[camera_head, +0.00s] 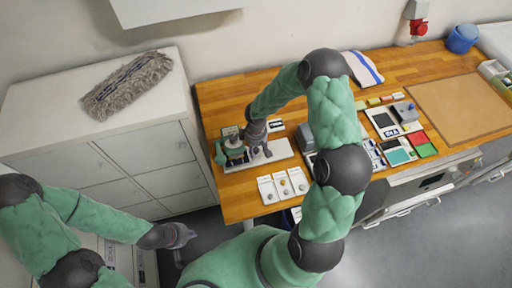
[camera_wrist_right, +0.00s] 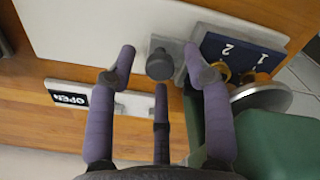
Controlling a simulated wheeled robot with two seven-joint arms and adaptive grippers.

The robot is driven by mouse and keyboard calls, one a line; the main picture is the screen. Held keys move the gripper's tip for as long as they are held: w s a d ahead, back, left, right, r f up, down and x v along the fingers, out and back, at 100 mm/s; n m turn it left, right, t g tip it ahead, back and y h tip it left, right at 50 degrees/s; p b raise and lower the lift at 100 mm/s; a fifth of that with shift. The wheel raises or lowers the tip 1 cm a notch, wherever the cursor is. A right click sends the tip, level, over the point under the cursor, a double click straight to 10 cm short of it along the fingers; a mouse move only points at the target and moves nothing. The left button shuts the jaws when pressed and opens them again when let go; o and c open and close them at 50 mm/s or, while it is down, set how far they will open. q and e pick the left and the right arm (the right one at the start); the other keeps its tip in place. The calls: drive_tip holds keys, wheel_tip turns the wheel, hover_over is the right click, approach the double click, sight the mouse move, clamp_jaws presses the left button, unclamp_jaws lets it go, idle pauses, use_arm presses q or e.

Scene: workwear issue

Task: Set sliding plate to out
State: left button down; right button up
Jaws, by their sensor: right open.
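A small device stands on a white base board (camera_head: 278,160) on the wooden table. In the right wrist view the board (camera_wrist_right: 90,30) carries a grey piece with a dark round knob (camera_wrist_right: 160,65) and a dark blue plate (camera_wrist_right: 238,52) marked 1 and 2. I cannot tell for sure which part is the sliding plate, nor its setting. My right gripper (camera_head: 262,150) is open at the device, and its fingers (camera_wrist_right: 160,58) stand on either side of the knob; contact is unclear. My left gripper (camera_head: 180,238) is low at the left, away from the table; its jaw state is unclear.
An OPEN sign (camera_wrist_right: 70,98) is beside the board. Brass parts and a grey disc (camera_wrist_right: 262,97) sit close to the right finger. White cards (camera_head: 283,186) lie at the table's front. A grey mop head (camera_head: 127,85) lies on the white cabinet (camera_head: 150,115).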

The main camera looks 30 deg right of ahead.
clamp_jaws()
drive_tip(key=s+d, duration=0.1)
drive_tip(key=d, duration=0.3)
drive_tip(key=s+d, duration=0.1)
drive_tip(key=d, duration=0.3)
drive_tip(key=s+d+p, duration=0.1)
drive_tip(key=d, duration=0.3)
drive_tip(key=shift+s+d, duration=0.1)
drive_tip(key=shift+d, duration=0.4)
drive_tip(key=shift+r, duration=0.1)
drive_tip(key=shift+c, duration=1)
unclamp_jaws()
drive_tip(key=shift+o, duration=1)
drive_tip(key=shift+d, duration=0.15)
